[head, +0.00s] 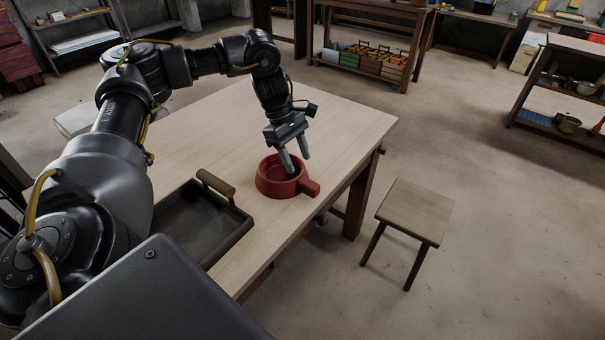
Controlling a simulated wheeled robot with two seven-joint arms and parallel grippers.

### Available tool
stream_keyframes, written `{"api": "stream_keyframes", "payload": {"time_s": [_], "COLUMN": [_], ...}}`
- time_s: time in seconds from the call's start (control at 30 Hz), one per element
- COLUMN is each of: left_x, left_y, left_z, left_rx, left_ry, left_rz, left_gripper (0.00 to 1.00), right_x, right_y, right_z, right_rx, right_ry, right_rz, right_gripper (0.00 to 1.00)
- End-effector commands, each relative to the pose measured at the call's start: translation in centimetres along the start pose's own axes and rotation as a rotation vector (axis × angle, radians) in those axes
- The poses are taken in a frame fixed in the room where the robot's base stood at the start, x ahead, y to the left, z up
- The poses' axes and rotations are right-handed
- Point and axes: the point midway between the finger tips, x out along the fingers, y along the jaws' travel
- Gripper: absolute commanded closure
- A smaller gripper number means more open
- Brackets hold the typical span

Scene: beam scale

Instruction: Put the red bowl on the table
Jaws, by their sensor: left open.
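The red bowl (264,187) sits upright on the wooden table (345,118), near the table's right edge. It has a short, thick handle pointing to the lower right. My left gripper (296,167) is above the bowl, pointing down, with its fingers apart. One fingertip reaches over the bowl's inside and the other is near its far right rim. I cannot tell whether either finger touches the bowl. My right gripper is out of view.
A dark tray (232,238) with a wooden handle is on the table, left of the bowl. A wooden stool (417,208) stands on the floor to the right. Shelves with crates (368,62) and pots are further back. The table's far part is clear.

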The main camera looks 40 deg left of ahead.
Motion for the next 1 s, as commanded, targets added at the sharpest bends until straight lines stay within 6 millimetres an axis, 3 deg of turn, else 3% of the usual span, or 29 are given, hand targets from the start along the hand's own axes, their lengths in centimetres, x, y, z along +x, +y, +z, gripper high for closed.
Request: {"api": "stream_keyframes", "payload": {"time_s": [0.1,0.3,1.0], "left_x": [-1.9,-3.2,-3.3], "left_y": [0.1,0.0,0.0], "left_z": [0.0,0.0,0.0], "left_rx": [-0.001,-0.001,-0.001], "left_ry": [0.0,-0.001,0.0], "left_rz": [0.003,0.0,-0.001], "left_gripper": [0.49,0.49,0.49], "right_x": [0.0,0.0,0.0], "right_y": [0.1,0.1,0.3], "right_z": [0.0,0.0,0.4], "right_rx": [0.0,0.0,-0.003], "right_ry": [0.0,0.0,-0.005], "right_rz": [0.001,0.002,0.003], "right_gripper": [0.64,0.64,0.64]}}
